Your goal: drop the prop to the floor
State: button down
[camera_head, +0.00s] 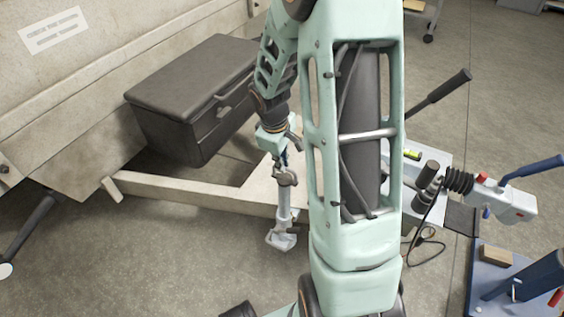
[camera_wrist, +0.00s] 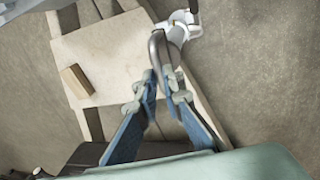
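The prop (camera_head: 284,205) is a grey upright tube with a flat foot, beside the pale trailer frame in the head view. In the wrist view its pale lower part (camera_wrist: 181,26) shows at the top, with a dark curved piece (camera_wrist: 157,45) in front of it. My gripper (camera_wrist: 161,74) points down at the upper part of the prop. Its two blue fingers converge to a narrow gap at the curved piece. Whether they touch or grip it I cannot tell. In the head view my forearm hides part of the scene, and the fingertips (camera_head: 287,158) are hard to make out.
A dark storage box (camera_head: 190,85) sits on the trailer frame (camera_head: 190,193) at the left. A coupling head with a blue handle (camera_head: 510,198) is at the right, near a blue stand (camera_head: 495,280). A wooden block (camera_wrist: 77,81) lies left in the wrist view. Floor around the foot looks clear.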

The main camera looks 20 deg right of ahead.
aim_at(283, 177)
dwell(0.3)
notch_tip(283, 177, down, 3)
jog(key=shift+f+b, duration=0.1)
jog(key=shift+b, duration=1)
jog(key=c, duration=2.5)
grip_release()
jog(key=shift+r, duration=0.25)
jog(key=o, duration=0.5)
jog(key=shift+c, duration=0.2)
notch_tip(283, 177, up, 12)
jog(key=s+a, duration=0.1)
jog(key=shift+s+a, duration=0.25)
jog(key=shift+a, duration=0.15)
jog(key=shift+f, duration=0.1)
